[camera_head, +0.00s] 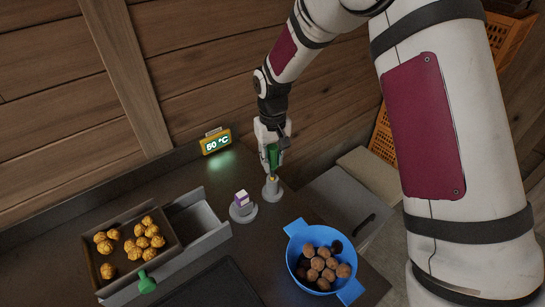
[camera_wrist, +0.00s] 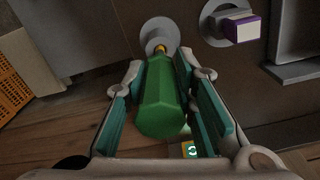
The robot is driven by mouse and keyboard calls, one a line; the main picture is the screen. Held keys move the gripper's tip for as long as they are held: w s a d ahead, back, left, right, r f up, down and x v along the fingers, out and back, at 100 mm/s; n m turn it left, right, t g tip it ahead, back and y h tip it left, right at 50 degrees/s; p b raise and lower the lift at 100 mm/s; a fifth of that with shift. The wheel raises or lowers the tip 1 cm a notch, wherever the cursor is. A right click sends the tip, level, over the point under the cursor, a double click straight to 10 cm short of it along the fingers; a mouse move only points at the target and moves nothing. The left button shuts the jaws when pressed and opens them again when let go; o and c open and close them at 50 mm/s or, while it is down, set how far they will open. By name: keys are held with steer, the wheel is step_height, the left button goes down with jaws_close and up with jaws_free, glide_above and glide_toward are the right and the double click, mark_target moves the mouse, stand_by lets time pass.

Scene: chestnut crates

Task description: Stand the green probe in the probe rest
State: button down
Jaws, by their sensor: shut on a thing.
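My gripper (camera_head: 272,150) is shut on the green probe (camera_head: 273,158) and holds it about upright, handle uppermost. In the wrist view the probe's thick green handle (camera_wrist: 160,95) lies between the two fingers, with a small yellow part showing at its far end. A grey round-based stand, seemingly the probe rest (camera_head: 272,190), is right below the probe; its round base also shows in the wrist view (camera_wrist: 150,30). The probe's lower end lines up with the top of the rest. I cannot tell how deep it sits in it.
A purple-and-white block (camera_head: 241,197) sits on a second grey round stand close to the left. A blue two-handled pot (camera_head: 293,248) of brown chestnuts stands in front. A tray (camera_head: 168,222) with golden pieces and a green knob (camera_head: 147,283) are at left. A lit display (camera_head: 216,142) reads 50 °C.

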mark_target(272, 171)
steer(key=shift+f+b, duration=0.85)
steer(key=shift+f, duration=1.75)
steer(key=c, duration=1.2)
jaws_free()
steer(key=shift+c, duration=0.2)
step_height(272, 171, up, 12)
steer(key=shift+r, duration=0.1)
